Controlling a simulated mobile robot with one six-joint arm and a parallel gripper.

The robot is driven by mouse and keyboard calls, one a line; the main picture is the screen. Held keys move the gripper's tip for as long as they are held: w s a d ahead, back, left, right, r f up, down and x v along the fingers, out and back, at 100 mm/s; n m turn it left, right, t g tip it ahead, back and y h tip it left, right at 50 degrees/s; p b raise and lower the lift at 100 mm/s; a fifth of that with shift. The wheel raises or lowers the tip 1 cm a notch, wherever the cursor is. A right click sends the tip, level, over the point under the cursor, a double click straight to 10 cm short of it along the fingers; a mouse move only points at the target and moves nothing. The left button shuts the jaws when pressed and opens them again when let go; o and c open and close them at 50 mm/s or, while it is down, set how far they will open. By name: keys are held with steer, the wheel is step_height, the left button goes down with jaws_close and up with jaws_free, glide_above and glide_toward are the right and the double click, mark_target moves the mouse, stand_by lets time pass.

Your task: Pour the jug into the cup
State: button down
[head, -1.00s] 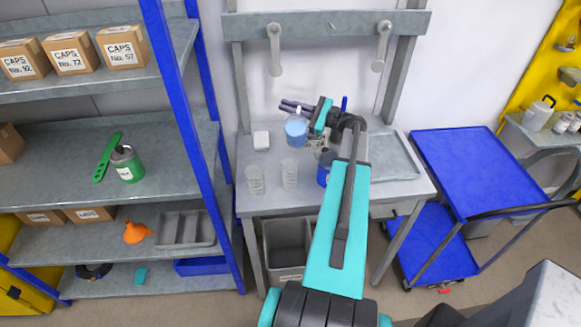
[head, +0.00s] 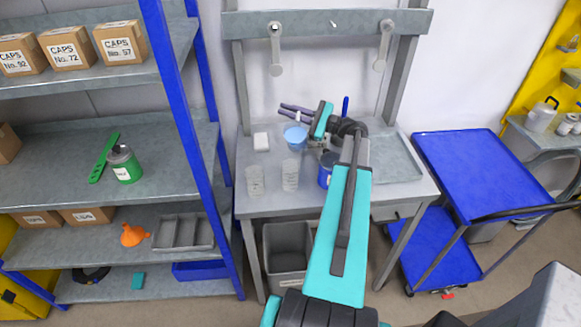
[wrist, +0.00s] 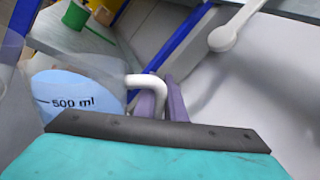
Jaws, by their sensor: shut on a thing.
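My gripper (head: 287,109) is shut on the white handle (wrist: 147,82) of a clear jug (head: 296,135); its purple fingers also show in the wrist view (wrist: 163,106). The jug holds light blue liquid, and a "500 ml" mark (wrist: 73,103) shows in the wrist view. The jug looks tilted in the air over the bench, above and behind the clear cups. One clear cup (head: 290,176) stands upright just below the jug in the picture; another (head: 255,181) stands to its left. A dark blue container (head: 325,172) is partly hidden by my arm. No stream of liquid is visible.
The grey workbench (head: 300,205) carries a white block (head: 261,142) at the back left and a shallow tray (head: 395,160) at the right. A blue trolley (head: 480,170) stands right. Shelving (head: 60,160) stands left, its blue post near the bench.

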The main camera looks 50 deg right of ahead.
steer(key=shift+s+a+f+n+b, duration=0.2)
steer(key=shift+a+n+b, duration=0.1)
steer(key=shift+b, duration=0.2)
steer(key=shift+s+a+n+b, duration=0.2)
steer(key=shift+a+n+b, duration=0.15)
steer(key=shift+b, duration=0.25)
steer(key=shift+s+a+r+n+b, duration=0.15)
steer(key=shift+s+a+n+b, duration=0.2)
steer(key=shift+n+b, duration=0.5)
steer(key=shift+s+a+r+n+y+b, duration=0.2)
steer(key=shift+a+r+n+y+b, duration=0.25)
steer(key=shift+r+n+b, duration=0.3)
stand_by(1.3)
steer(key=d+m+p, duration=0.1)
steer(key=w+d+f+m+p, duration=0.1)
steer(key=m+p, duration=0.1)
steer(key=d+m+h+p, duration=0.1)
steer(key=p, duration=0.1)
steer(key=shift+w+f+m, duration=0.15)
steer(key=shift+w+m, duration=0.1)
steer(key=shift+w, duration=0.15)
steer(key=shift+w+p, duration=0.1)
steer(key=shift+p, duration=0.4)
